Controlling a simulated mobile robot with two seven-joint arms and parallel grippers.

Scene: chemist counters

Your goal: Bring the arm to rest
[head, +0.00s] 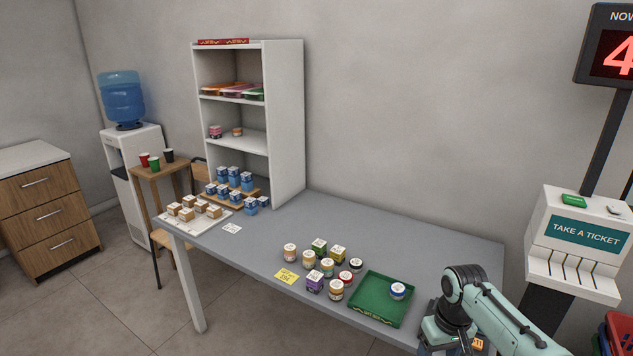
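My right arm (500,312) comes in from the lower right, pale green with dark joints. It bends at a dark joint and folds down at the front right of the grey table (400,240). Its dark end (450,325) is near the right side of the green tray, apart from the jar in it. The fingers are not clear enough to tell if they are open or shut. My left arm and gripper are not in view. A green tray (366,309) lies on the table and holds one blue-and-white jar (398,291).
Several small jars (328,266) stand left of the tray, by a yellow card (286,276). A white tray of brown boxes (188,224) and blue boxes (230,185) are at the far left end. A white shelf (288,130) stands behind. A ticket machine (580,240) is at right.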

